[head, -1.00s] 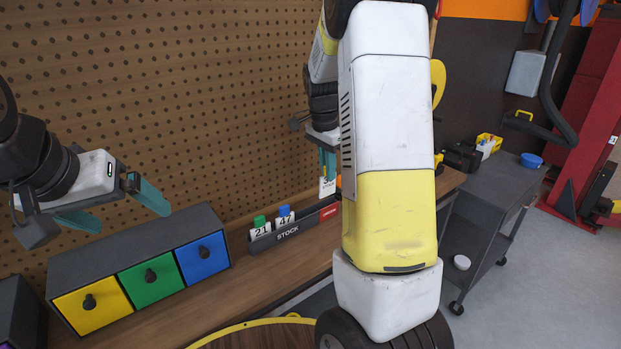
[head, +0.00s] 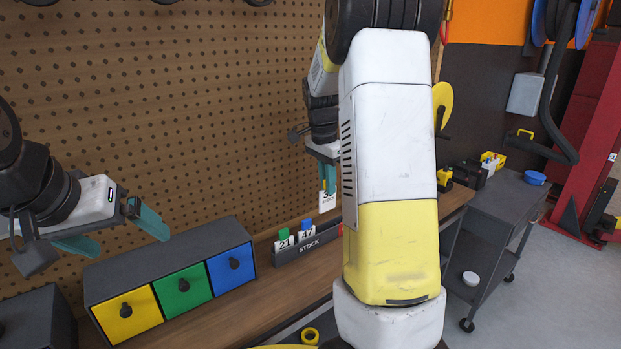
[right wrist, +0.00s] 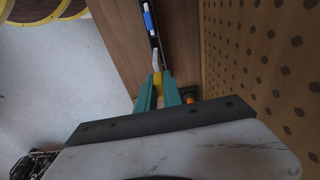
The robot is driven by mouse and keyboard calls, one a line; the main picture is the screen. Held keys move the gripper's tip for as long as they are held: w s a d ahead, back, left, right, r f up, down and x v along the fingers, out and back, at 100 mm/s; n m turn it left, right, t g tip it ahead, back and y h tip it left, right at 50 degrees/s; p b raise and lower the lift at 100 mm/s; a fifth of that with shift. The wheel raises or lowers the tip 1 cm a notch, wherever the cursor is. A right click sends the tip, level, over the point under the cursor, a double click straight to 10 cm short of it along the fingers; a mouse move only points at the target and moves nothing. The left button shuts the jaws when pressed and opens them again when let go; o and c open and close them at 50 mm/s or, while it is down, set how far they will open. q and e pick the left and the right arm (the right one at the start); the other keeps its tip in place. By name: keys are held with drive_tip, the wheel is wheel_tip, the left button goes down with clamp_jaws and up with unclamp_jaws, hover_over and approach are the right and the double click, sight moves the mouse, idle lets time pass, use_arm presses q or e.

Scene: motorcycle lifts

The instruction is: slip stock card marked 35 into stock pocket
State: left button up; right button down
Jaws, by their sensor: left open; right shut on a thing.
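The stock pocket (head: 291,253) is a dark, narrow holder marked STOCK on the bench against the pegboard. Card 21 (head: 285,244) with a green tab and card 47 (head: 307,236) with a blue tab stand in it. My right gripper (head: 327,180) is shut on a white card (head: 327,201), held upright above the pocket's right part. Its first digit reads 3; the rest is hidden by my arm. In the right wrist view, a yellow tab (right wrist: 157,80) sits between the teal fingers.
A drawer unit with yellow, green and blue drawers (head: 180,287) stands left of the pocket. The pegboard (head: 220,110) rises close behind the pocket. A grey cart (head: 500,205) stands at the right.

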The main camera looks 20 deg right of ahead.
sight(327, 210)
drive_tip(key=shift+f, duration=4.5)
drive_tip(key=c, duration=1.4)
unclamp_jaws()
drive_tip(key=shift+s+a+r, duration=0.1)
drive_tip(key=shift+a+r, duration=0.05)
drive_tip(key=shift+r, duration=1.15)
drive_tip(key=shift+w+a+r, duration=0.1)
drive_tip(key=shift+a+r, duration=0.05)
drive_tip(key=shift+r, duration=1.15)
drive_tip(key=shift+s+a+r, duration=0.1)
drive_tip(key=shift+a+r, duration=0.05)
drive_tip(key=shift+r, duration=1.15)
drive_tip(key=shift+s, duration=0.1)
